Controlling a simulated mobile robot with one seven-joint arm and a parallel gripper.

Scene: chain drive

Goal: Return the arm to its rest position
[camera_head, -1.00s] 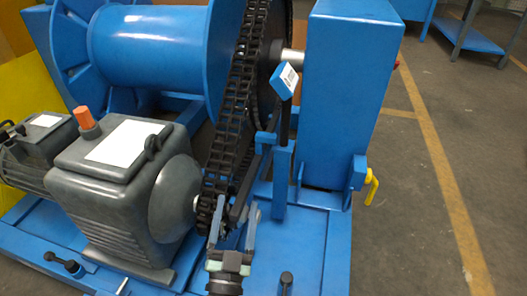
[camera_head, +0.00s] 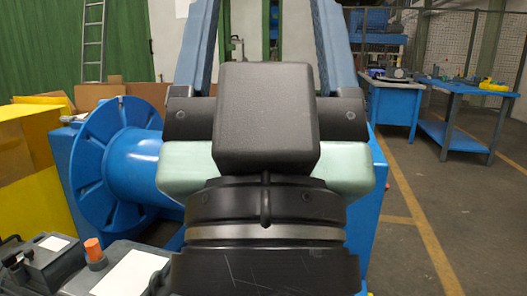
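My gripper (camera_head: 267,20) fills the middle of the head view, close to the camera, with its fingers pointing up. The fingers are wide apart with nothing between them, and their tips run to the top edge of the picture. The chain drive stands behind it: a blue drum (camera_head: 140,165) shows at left, and the grey gearmotor (camera_head: 130,275) with an orange cap (camera_head: 94,249) at lower left. The chain, its sprockets and most of the blue housing are hidden behind my gripper and wrist.
Blue workbenches (camera_head: 455,130) stand at the back right, before a mesh fence (camera_head: 470,45). Yellow boxes (camera_head: 25,160) and cardboard boxes (camera_head: 100,95) are at left, with a ladder (camera_head: 94,40) against a green curtain. The floor (camera_head: 430,210) at right is clear.

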